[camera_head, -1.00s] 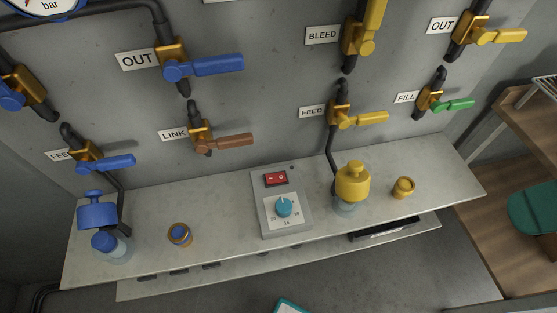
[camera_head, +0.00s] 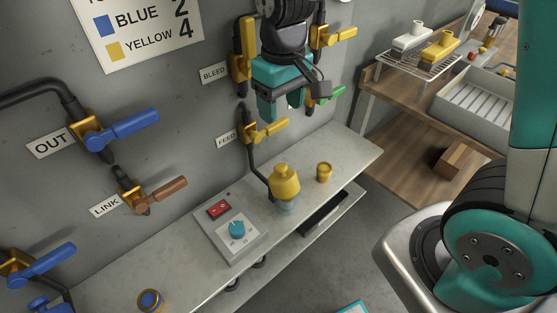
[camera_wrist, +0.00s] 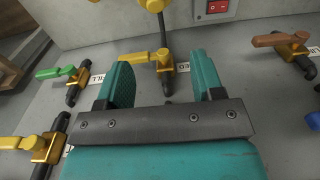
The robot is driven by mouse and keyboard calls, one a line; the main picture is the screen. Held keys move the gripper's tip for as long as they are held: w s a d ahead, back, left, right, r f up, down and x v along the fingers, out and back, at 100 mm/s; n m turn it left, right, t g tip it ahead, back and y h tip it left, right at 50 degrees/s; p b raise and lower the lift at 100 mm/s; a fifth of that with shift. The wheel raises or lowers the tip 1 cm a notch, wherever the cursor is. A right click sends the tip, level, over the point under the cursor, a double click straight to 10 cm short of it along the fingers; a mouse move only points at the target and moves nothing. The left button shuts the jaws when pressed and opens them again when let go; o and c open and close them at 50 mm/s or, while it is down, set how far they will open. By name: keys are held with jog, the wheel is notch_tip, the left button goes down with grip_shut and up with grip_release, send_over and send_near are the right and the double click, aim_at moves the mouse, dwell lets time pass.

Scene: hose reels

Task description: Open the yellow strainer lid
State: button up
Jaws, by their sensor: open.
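The yellow strainer lid (camera_head: 285,181) is a rounded cap with a knob on top. My gripper (camera_head: 281,108) is open and empty, pointing down in front of the wall, above the FEED valve and well above the lid. In the wrist view, the open fingers (camera_wrist: 160,62) frame the FEED valve from a distance. A yellow piece at the top edge there seems to be the lid, mostly cut off.
Yellow BLEED (camera_head: 247,50) and green-handled (camera_head: 330,95) valves project near my gripper. A wooden shelf (camera_head: 415,130) stands at right.

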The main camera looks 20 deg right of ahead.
aim_at(280, 166)
jog(key=f, duration=1.2)
jog(key=w+f+p, duration=0.1)
jog(key=f, duration=0.5)
jog(key=shift+d, duration=0.15)
